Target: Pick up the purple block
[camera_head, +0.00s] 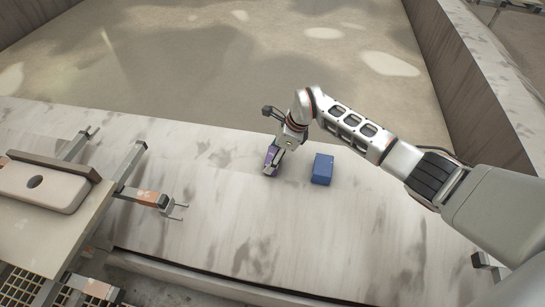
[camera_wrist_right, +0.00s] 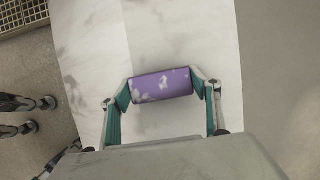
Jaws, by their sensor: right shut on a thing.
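The purple block (camera_head: 271,155) is on the pale slab, at the end of my right arm in the head view. In the right wrist view the purple block (camera_wrist_right: 161,86) lies crosswise between both fingers and has pale blotches. My right gripper (camera_head: 271,164) is shut on it, with a finger at each end in the wrist view (camera_wrist_right: 162,88). I cannot tell whether the block touches the slab or is just above it. My left gripper is not clearly in view.
A blue block (camera_head: 322,169) lies on the pale slab (camera_head: 230,225) just right of my right gripper. At the left stand a board with a holed piece (camera_head: 45,186) and metal brackets (camera_head: 150,198). The slab's front middle is clear.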

